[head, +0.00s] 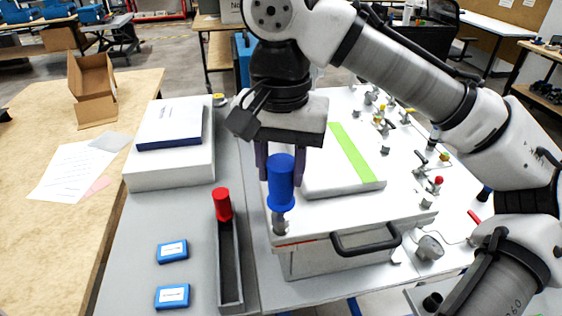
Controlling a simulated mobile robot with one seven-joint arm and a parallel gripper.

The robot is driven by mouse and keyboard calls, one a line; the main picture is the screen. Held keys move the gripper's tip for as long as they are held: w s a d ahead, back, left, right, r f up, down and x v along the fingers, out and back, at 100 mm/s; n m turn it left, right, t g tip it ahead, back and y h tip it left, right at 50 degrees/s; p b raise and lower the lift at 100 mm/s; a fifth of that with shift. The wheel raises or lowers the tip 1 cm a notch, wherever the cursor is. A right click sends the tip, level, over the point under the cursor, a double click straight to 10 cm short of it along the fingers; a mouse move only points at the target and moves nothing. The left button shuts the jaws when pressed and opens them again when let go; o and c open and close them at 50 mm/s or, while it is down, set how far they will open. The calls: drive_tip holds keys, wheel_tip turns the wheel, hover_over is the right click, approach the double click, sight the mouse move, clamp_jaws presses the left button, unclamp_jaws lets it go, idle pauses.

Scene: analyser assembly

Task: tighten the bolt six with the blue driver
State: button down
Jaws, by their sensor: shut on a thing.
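The blue driver (281,182) is held upright in my gripper (281,172), whose dark fingers are shut around its upper part. The driver's lower end meets a grey metal piece (280,222) at the front left corner of the white analyser box (318,215). I cannot tell whether this piece is bolt six or part of the driver, and any bolt head under the tip is hidden. A red driver (222,204) stands upright at the back end of a long grey holder (230,265), to the left of my gripper.
Two small blue boxes (172,251) lie left of the holder. A white case (170,165) sits behind them. The analyser has a black front handle (366,241) and a raised lid with a green stripe (352,155). Several valves and fittings (385,125) stand to the right.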

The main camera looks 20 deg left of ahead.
drive_tip(key=shift+f, duration=0.6)
drive_tip(key=c, duration=1.5)
unclamp_jaws()
clamp_jaws()
drive_tip(key=m, duration=0.3)
drive_tip(key=shift+r+p, duration=0.15)
drive_tip(key=shift+p, duration=0.25)
drive_tip(key=m+p, duration=0.1)
drive_tip(key=m, duration=0.9)
drive_tip(key=shift+p, duration=0.3)
drive_tip(key=m, duration=0.4)
drive_tip(key=shift+f, duration=0.2)
